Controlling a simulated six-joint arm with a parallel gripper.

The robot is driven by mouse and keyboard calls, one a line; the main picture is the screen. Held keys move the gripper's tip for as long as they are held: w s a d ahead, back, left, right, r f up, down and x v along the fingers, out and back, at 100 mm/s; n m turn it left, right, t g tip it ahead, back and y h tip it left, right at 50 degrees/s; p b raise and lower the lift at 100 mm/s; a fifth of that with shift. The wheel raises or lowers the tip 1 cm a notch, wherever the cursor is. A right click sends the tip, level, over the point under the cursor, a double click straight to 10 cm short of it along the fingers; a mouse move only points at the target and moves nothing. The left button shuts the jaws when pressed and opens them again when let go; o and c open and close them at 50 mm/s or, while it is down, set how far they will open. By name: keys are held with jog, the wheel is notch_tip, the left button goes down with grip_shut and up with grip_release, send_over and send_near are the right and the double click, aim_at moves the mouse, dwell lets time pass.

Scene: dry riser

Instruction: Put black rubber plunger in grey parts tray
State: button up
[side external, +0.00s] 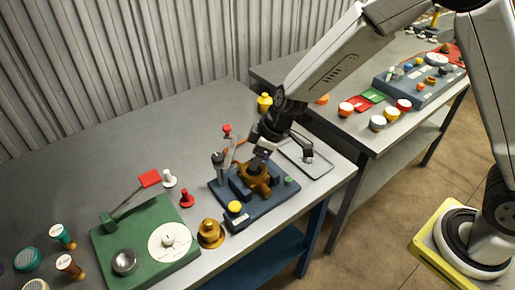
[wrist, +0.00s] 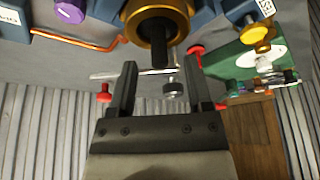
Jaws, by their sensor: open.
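The black rubber plunger (wrist: 160,54) stands in the brass ring (wrist: 159,20) in the wrist view, its dark shaft sticking out toward my gripper. My gripper (wrist: 162,70) is open, and its two fingers point at the ring with the plunger lined up between them. I cannot tell whether the fingers touch it. In the side view my gripper (side external: 259,160) is right above the brass fitting (side external: 257,182) on the blue base (side external: 278,203), and it largely hides the plunger.
A yellow knob (side external: 235,207) and a red-topped lever (side external: 227,130) are on the blue base close to my gripper. A brass bell-shaped part (side external: 210,233) and a green board (side external: 145,244) stand to the left. A second table with several coloured caps is at right.

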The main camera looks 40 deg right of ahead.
jog(key=shift+x, duration=1.1)
grip_shut()
